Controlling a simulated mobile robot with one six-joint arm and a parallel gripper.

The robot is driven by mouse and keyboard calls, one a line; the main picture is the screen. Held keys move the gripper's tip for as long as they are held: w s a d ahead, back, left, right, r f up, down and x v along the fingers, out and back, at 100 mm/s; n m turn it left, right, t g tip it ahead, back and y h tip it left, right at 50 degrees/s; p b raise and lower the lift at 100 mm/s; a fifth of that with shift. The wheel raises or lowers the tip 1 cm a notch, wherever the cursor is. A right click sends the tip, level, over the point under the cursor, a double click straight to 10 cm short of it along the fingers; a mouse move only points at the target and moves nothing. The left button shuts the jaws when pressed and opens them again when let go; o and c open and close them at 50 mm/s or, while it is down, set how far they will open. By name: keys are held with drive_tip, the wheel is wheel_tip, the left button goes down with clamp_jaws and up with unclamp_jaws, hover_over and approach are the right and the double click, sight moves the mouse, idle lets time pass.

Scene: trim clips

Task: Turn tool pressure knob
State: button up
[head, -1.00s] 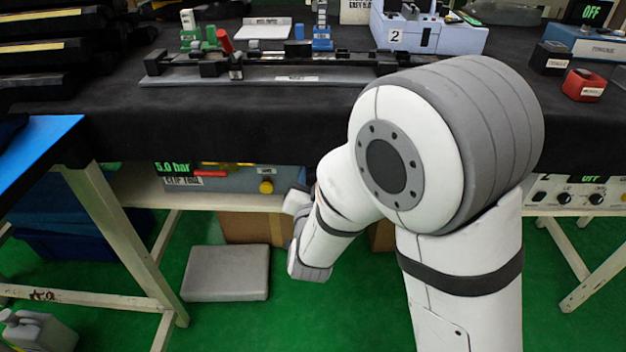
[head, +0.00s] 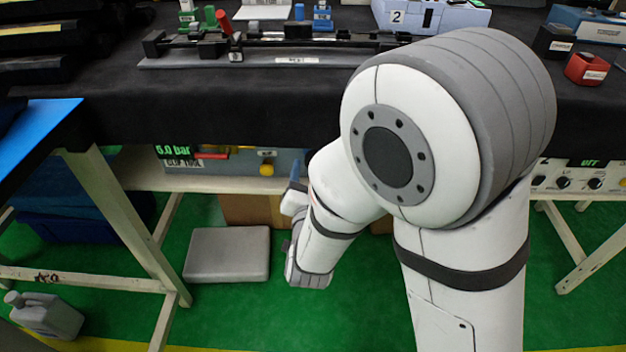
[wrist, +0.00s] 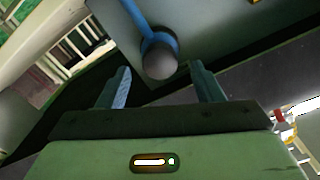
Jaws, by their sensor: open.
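The blue-grey clip tool box (head: 225,170) sits on the shelf under the black-topped table in the head view. It has a green "5.0 bar" readout, a red bar and a yellow knob (head: 267,168) on its front. In the wrist view a dark round knob-like end (wrist: 160,62) with a blue collar and blue strip stands off a grey face; I cannot tell whether it is the pressure knob. My gripper (wrist: 162,88) is open and empty, its fingers apart below and to either side of that round end. In the head view my arm mostly hides the gripper, near the box's right end.
The shelf edge (head: 150,178) and table top (head: 90,100) lie close around my arm. A table leg (head: 125,225) stands at the left. A grey block (head: 227,254) lies on the green floor, with a cardboard box (head: 250,209) behind it. Another knobbed unit (head: 575,178) is at the right.

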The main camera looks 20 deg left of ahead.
drive_tip(key=b+v, duration=0.3)
drive_tip(key=b, duration=0.8)
drive_tip(key=shift+f, duration=0.1)
drive_tip(key=shift+s, duration=0.1)
